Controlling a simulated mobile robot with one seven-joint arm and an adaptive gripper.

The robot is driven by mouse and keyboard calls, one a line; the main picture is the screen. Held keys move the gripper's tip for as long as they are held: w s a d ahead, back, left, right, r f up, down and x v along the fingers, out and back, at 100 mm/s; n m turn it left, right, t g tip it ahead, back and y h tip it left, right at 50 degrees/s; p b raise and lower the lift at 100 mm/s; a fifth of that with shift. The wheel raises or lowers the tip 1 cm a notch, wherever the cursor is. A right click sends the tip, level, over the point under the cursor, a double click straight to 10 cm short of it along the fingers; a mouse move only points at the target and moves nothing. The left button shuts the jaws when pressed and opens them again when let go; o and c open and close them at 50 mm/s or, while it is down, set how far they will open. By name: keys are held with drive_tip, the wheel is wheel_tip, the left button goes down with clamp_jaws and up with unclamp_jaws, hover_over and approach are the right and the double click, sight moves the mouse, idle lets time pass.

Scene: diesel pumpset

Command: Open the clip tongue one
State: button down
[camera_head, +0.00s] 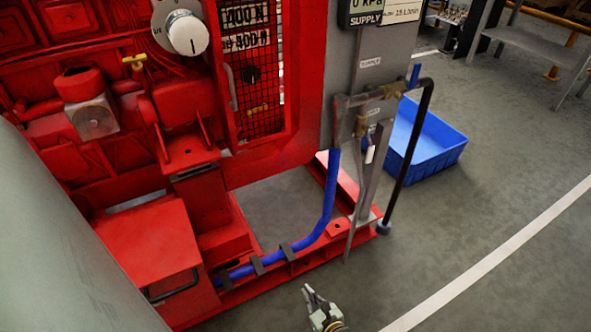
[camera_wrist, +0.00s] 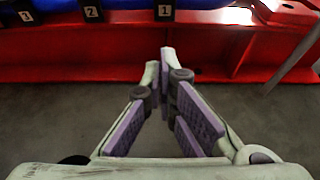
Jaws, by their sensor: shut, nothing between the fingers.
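Clip one (camera_wrist: 165,11) is a dark block with a white label "1" at the top of the wrist view. It holds the blue hose (camera_wrist: 220,14) against the red base frame (camera_wrist: 110,50). In the head view the rightmost dark clip (camera_head: 286,252) on the hose matches it. Its tongue is too small to make out. My gripper (camera_wrist: 161,62) has its fingertips together and empty, short of the red frame and apart from the clip. In the head view my gripper (camera_head: 307,290) is at the bottom, over the floor in front of the frame.
Clips two (camera_wrist: 91,11) and three (camera_wrist: 27,14) sit along the hose to the left. A grey slanted post (camera_head: 362,200) and a black hose (camera_head: 408,155) stand to the right. A blue crate (camera_head: 432,160) lies behind them. The floor in front is clear.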

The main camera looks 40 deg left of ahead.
sight(288, 252)
drive_tip(key=b+x, duration=0.2)
drive_tip(key=x, duration=0.8)
drive_tip(key=shift+r+p, duration=1.4)
drive_tip(key=shift+r, duration=0.55)
drive_tip(key=shift+d+r, duration=0.1)
